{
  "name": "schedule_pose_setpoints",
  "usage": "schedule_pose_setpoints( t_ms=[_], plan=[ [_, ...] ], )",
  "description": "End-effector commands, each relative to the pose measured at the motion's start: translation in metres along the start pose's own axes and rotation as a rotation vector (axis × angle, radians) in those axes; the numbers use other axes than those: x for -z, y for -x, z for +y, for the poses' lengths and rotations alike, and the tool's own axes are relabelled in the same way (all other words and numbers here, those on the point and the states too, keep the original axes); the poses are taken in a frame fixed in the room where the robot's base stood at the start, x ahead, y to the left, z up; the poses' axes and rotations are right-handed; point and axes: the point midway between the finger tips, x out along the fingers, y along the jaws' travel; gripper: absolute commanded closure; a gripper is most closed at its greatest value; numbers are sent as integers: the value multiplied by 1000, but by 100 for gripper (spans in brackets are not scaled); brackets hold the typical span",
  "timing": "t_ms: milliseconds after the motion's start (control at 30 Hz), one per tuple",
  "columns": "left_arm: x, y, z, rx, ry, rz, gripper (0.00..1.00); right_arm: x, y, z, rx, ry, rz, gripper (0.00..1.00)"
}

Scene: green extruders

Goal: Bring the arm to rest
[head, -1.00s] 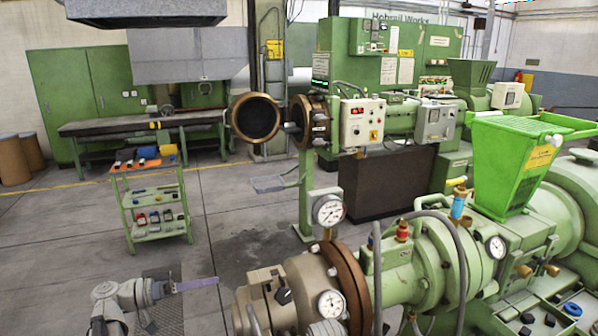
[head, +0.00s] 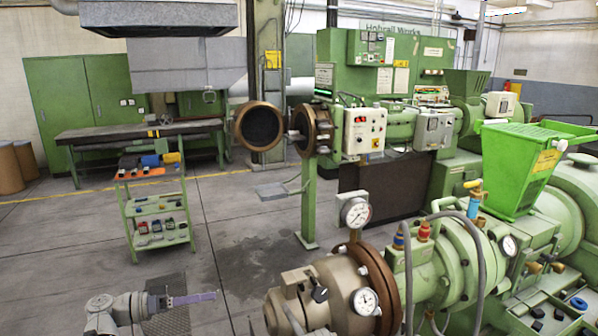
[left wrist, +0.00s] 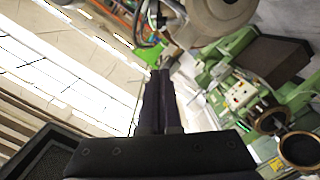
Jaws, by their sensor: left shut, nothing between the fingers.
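My left gripper (head: 205,297) is at the lower left of the head view, its purple-grey fingers pointing right, shut and empty. It is in the air, apart from the beige end of the near green extruder (head: 445,260). In the left wrist view the two dark fingers of my left gripper (left wrist: 160,80) lie side by side with nothing between them. The near extruder's beige end also shows at the top of that view (left wrist: 222,15). My right gripper is in neither view.
A far green extruder (head: 395,65) stands behind with its round die end swung open. A green tool cart (head: 157,205) and a long workbench (head: 135,135) stand at the left. Grey floor between the cart and the near extruder is clear.

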Motion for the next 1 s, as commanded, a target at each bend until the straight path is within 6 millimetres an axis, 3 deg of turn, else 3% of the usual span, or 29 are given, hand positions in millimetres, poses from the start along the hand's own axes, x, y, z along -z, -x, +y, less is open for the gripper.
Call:
schedule_pose_setpoints(
  t_ms=[267, 467, 667, 800, 900, 1000],
  plan=[
    [-34, -37, -4, 42, 78, -136, 100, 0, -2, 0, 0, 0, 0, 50],
    [-78, -75, -7, 117, 164, -306, 100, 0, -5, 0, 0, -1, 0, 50],
    [-147, -115, -8, 266, 259, -554, 100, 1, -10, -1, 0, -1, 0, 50],
    [-213, -136, -6, 469, 302, -784, 100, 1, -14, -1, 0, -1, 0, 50],
    [-252, -139, -6, 647, 294, -923, 100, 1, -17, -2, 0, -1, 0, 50],
    [-277, -135, -5, 822, 255, -1017, 100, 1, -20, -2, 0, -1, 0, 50]
  ],
)
